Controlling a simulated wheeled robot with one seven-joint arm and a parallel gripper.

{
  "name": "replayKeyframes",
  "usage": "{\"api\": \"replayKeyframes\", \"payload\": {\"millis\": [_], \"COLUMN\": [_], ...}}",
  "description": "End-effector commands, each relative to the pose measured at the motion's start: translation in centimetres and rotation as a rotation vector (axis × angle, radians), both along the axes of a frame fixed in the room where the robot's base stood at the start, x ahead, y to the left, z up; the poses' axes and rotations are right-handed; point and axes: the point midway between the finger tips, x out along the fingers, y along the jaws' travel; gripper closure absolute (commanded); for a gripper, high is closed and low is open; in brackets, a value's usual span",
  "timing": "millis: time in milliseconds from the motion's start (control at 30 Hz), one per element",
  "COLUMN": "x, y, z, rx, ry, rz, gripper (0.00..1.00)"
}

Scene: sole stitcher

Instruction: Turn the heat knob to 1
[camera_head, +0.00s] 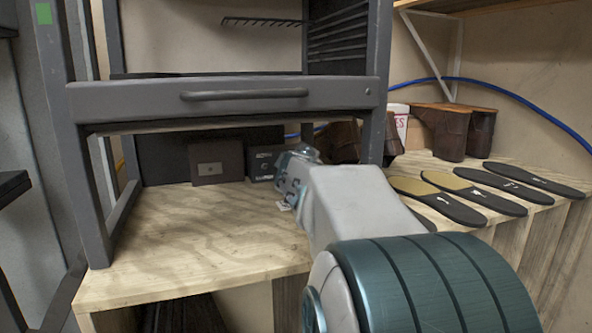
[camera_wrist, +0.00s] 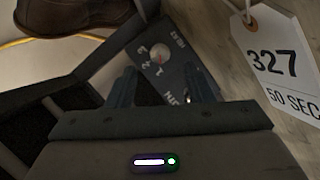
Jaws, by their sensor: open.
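The heat knob (camera_wrist: 158,58) is a small round pale dial with a reddish mark, on a dark control box (camera_wrist: 172,78). Numbers are printed around it; which one it points to is too small to tell. My gripper (camera_wrist: 160,76) is open, its two fingers pointing at the box with the knob between and just beyond their tips. I cannot tell whether they touch it. In the head view the dark box (camera_head: 262,163) stands on the wooden shelf under the grey frame. My gripper (camera_head: 292,172) is close to its right side, and the knob is not clear there.
A white tag (camera_wrist: 275,62) reading "327" and "50 SEC" lies beside the box. Another dark box (camera_head: 216,162) stands to the left. A drawer with a handle (camera_head: 245,94) hangs above. Several insoles (camera_head: 490,190) and brown shoe parts (camera_head: 452,132) lie right. The front left shelf is clear.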

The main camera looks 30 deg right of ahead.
Motion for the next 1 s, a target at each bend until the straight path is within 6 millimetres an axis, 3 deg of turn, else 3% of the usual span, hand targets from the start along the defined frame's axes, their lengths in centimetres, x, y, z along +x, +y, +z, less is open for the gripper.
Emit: {"api": "replayKeyframes", "payload": {"millis": [200, 433, 1000], "x": [-3.4, -6.0, -7.1], "y": [2.2, 3.8, 4.4], "z": [1.2, 1.9, 2.1], "rx": [0.0, 0.001, 0.0], "ry": [-0.002, -0.001, 0.002], "rz": [0.003, 0.002, 0.001], "gripper": [0.53, 0.53, 0.53]}}
